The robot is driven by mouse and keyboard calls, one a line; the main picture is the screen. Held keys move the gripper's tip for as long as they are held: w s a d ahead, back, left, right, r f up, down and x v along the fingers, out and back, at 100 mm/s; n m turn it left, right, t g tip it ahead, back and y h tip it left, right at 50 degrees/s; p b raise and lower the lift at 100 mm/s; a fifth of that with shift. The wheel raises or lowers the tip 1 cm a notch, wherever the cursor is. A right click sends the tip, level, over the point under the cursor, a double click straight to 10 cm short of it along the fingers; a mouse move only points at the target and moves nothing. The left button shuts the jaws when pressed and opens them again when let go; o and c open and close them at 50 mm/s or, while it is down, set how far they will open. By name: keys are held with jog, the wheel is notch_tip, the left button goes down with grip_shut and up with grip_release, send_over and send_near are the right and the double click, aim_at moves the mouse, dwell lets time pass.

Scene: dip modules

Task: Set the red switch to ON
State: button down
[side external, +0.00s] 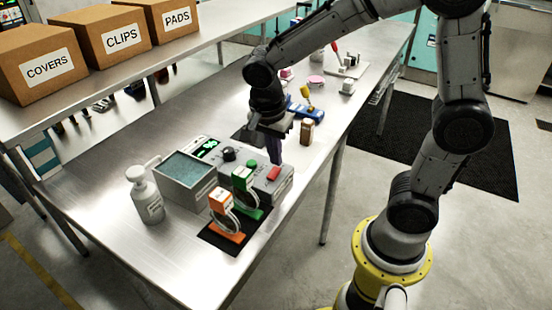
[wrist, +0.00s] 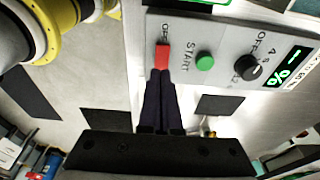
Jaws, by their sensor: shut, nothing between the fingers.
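The red switch (side external: 273,174) sits on the sloping front of the grey control box (side external: 262,190). In the wrist view the red switch (wrist: 162,56) is just beyond my fingertips, with a partly readable label, apparently OFF, above its far end. My gripper (side external: 277,161) points down at the switch, and its dark fingers are together and empty. In the wrist view my gripper (wrist: 161,72) overlaps or meets the near edge of the switch; I cannot tell whether it touches. Any label at the near end is hidden by the fingers.
Beside the switch are a green START button (wrist: 204,61), a black knob (wrist: 247,67) and a lit display (wrist: 290,66). A brown bottle (side external: 307,132) stands behind.

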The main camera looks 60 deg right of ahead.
aim_at(274, 174)
jog(key=shift+d+f, duration=0.15)
jog(key=shift+f, duration=0.7)
jog(key=shift+d+f+y, duration=0.2)
jog(key=shift+f+y, duration=0.05)
jog(key=shift+y, duration=0.15)
jog(key=shift+a, duration=0.1)
jog(key=shift+s, duration=0.1)
